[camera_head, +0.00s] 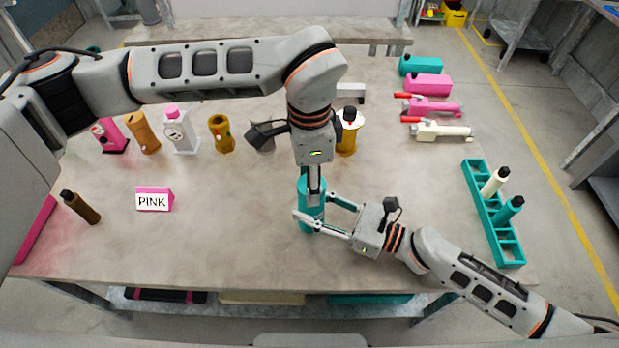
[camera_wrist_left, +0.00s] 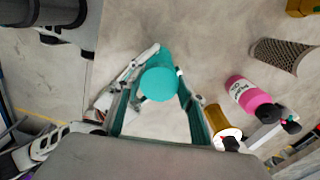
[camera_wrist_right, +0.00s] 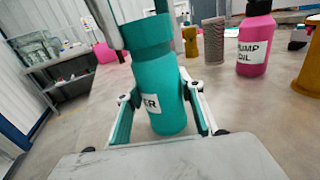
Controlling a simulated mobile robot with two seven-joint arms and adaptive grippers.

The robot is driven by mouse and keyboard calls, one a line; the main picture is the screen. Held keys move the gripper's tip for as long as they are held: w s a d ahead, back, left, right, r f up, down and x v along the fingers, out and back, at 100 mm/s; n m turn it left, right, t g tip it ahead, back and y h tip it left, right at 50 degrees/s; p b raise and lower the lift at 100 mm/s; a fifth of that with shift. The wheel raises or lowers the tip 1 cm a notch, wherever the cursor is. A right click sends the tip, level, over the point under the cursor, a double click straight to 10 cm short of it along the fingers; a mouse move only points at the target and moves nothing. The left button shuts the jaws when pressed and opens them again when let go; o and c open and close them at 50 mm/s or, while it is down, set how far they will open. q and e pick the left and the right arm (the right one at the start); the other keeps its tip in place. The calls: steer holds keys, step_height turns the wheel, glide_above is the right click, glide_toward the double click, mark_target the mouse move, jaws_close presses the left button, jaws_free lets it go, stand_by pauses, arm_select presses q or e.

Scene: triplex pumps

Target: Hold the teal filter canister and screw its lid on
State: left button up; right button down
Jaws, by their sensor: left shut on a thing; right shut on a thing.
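The teal filter canister (camera_head: 312,216) stands upright on the table near its front edge. Its body, with a white label, fills the middle of the right wrist view (camera_wrist_right: 168,95). My right gripper (camera_head: 313,207) is shut around the body from the right. The teal lid (camera_wrist_right: 146,33) is a wider collar at the top of the body, with no clear gap between them. In the left wrist view, the lid's round top (camera_wrist_left: 158,84) lies between the fingers. My left gripper (camera_head: 315,192) points straight down and is shut on the lid. The thread is hidden.
A PINK sign (camera_head: 154,199) and a brown bottle (camera_head: 80,207) stand to the left. A yellow-brown canister (camera_head: 348,132) and several bottles stand behind. A teal rack (camera_head: 505,240) with two bottles is at the right. The table around the canister is clear.

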arm_select(q)
steer(key=shift+f, duration=0.55)
stand_by(0.4)
